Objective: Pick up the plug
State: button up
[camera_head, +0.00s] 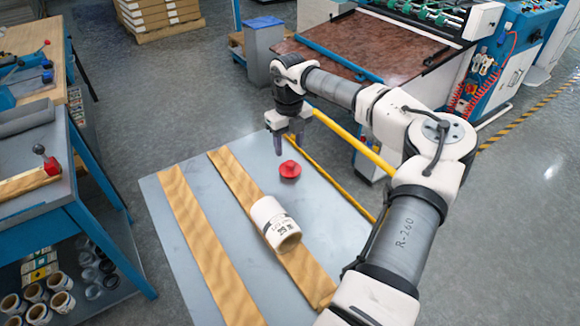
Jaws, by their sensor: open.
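A red plug (289,170) rests upright on the grey platform, to the right of the far part of the right wooden strip. My gripper (289,147) hangs pointing down just behind and above the plug. It is open and holds nothing. I cannot tell exactly how high the fingertips are above the plug.
A white roll (275,224) lies on the right wooden strip (238,180), near the plug. A yellow rail (345,135) runs beside the platform (195,215). A blue workbench (75,200) stands at left, the laminating machine (375,45) behind.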

aim_at(290, 163)
jog(key=shift+d+f+p, duration=0.15)
jog(key=shift+f+p, duration=1)
jog(key=shift+f, duration=2.05)
jog(key=shift+c, duration=0.2)
jog(key=c, duration=1)
jog(key=shift+r, duration=0.15)
notch_tip(290, 163, up, 20)
jog(key=b, duration=0.4)
